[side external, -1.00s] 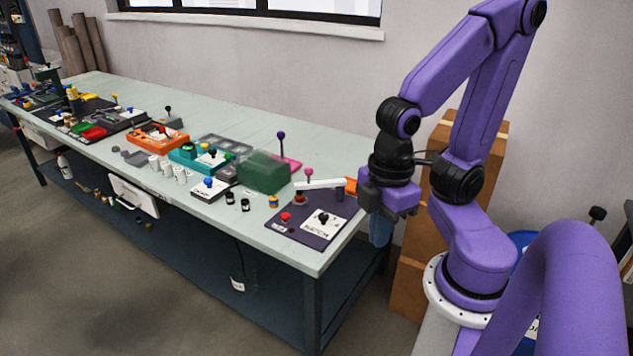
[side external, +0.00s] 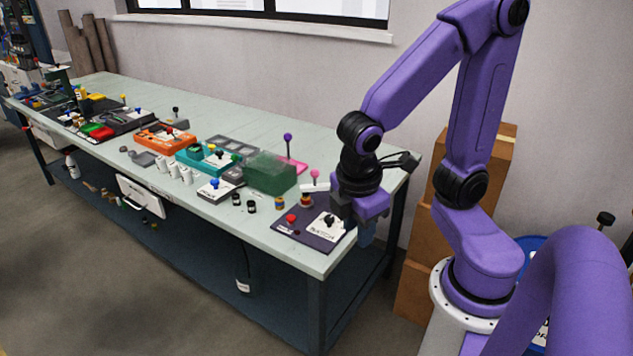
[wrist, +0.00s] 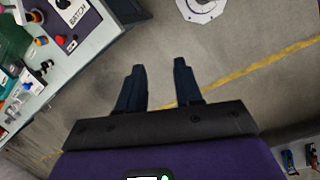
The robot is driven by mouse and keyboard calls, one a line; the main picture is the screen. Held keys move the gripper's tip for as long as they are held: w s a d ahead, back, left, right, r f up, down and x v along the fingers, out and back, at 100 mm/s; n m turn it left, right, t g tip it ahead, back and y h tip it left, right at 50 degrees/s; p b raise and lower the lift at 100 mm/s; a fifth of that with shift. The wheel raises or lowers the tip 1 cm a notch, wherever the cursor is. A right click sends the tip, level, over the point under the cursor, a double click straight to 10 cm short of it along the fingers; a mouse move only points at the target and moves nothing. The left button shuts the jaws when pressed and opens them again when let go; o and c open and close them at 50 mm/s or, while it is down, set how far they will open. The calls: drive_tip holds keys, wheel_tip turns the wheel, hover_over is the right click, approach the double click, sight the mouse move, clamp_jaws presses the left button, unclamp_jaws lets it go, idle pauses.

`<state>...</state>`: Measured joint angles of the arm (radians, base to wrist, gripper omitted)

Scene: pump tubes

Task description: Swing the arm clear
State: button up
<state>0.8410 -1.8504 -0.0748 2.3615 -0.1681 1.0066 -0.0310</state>
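My gripper (wrist: 160,72) is open and empty in the wrist view, its two dark fingers apart over bare floor. In the side external view my gripper (side external: 364,232) hangs at the near right corner of the workbench, fingers pointing down. From that angle it overlaps the edge of the dark "BATCH" mat (side external: 293,236), and I cannot tell the exact gap. The mat also shows at the upper left of the wrist view (wrist: 60,22).
The long workbench (side external: 262,231) carries a green translucent box (side external: 271,173), a teal tray (side external: 188,161), an orange tray (side external: 150,138) and several knobbed levers. Cardboard boxes (side external: 416,290) stand behind my arm. The floor (side external: 150,300) before the bench is clear.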

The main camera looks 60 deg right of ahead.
drive_tip(key=w+d+f+n+h, duration=0.1)
drive_tip(key=w+f+h, duration=0.1)
drive_tip(key=w, duration=0.3)
drive_tip(key=w+d+f+h, duration=0.1)
drive_tip(key=w+h, duration=0.2)
drive_tip(key=w, duration=0.2)
drive_tip(key=n+t+h, duration=0.2)
drive_tip(key=n+h, duration=0.4)
drive_tip(key=h, duration=0.4)
approach(315, 180)
drive_tip(key=d, duration=0.3)
drive_tip(key=w+d, duration=0.1)
drive_tip(key=d, duration=0.6)
drive_tip(key=shift+w+d+f, duration=0.2)
drive_tip(key=shift+w+f, duration=0.2)
clamp_jaws()
